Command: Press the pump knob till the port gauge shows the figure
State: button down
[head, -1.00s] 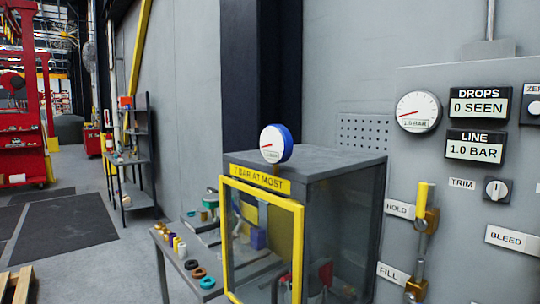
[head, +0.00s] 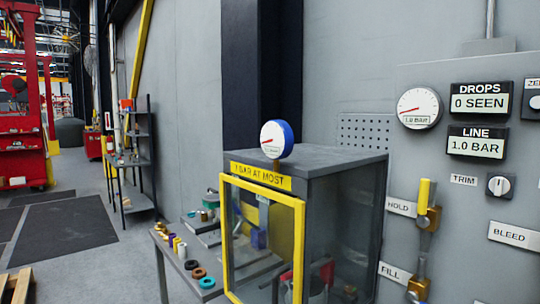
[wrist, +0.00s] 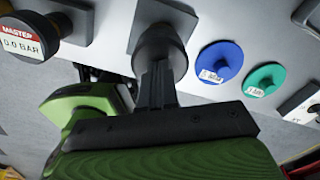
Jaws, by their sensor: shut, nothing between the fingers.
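A white wall gauge (head: 419,108) reads 1.0 bar. Neither dial is clearly marked as the port gauge.
The cabinet (head: 345,163) has a yellow-framed window and a sign about a bar limit. The wall panel's line display (head: 477,143) shows 1.0 bar; the drops display (head: 482,98) shows 0 seen. The wrist view shows blue (wrist: 219,62) and green (wrist: 264,80) discs beside the knob.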

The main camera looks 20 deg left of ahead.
jog(key=shift+f+b, duration=2.35)
jog(key=shift+f, duration=0.05)
jog(key=shift+r+p, duration=2.55)
jog(key=shift+r, duration=0.9)
jog(key=shift+f, duration=0.1)
jog(key=shift+f, duration=0.15)
jog(key=shift+f+b, duration=3.25)
jog(key=shift+b, duration=0.35)
jog(key=shift+r+p, duration=2.65)
jog(key=shift+r, duration=0.75)
